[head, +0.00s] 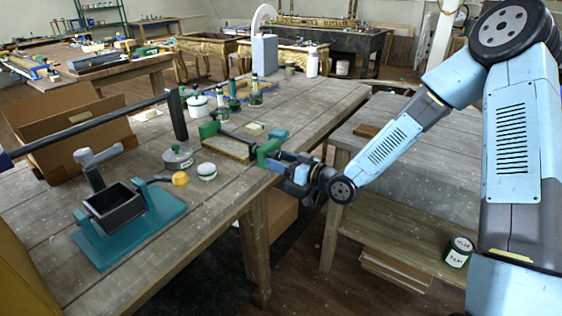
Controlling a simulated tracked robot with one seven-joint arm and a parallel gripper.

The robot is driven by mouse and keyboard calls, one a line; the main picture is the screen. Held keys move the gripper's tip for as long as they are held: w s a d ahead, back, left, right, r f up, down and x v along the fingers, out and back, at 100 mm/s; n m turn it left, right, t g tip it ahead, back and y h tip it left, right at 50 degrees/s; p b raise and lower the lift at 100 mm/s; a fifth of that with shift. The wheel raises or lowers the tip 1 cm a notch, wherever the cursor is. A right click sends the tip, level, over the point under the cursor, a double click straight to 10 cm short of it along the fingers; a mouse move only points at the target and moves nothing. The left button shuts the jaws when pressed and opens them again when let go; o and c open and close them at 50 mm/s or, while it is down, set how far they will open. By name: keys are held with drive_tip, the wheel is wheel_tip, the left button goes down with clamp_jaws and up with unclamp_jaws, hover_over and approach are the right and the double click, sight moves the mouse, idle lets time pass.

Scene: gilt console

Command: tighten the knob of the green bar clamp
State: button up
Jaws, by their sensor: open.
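The green bar clamp lies on the grey wooden workbench (232,193), with one green jaw (208,130) at the left and another green jaw (268,150) near the bench's right edge. A flat light-brown wooden piece (226,147) lies between the jaws. My gripper (280,163) reaches in from the right, level with the bench edge, right beside the right jaw. It is open. The clamp's knob cannot be made out; the gripper covers that end. Whether the fingers are around the knob or touching it, I cannot tell.
Near the clamp stand a grey-green can (178,156), a small white jar (206,171) and several bottles. A teal-based device (130,222) and a cardboard box (75,135) are at the left. A lower side bench (410,150) stands under my arm.

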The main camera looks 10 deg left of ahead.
drive_tip(key=c, duration=1.1)
drive_tip(key=shift+m, duration=2.9)
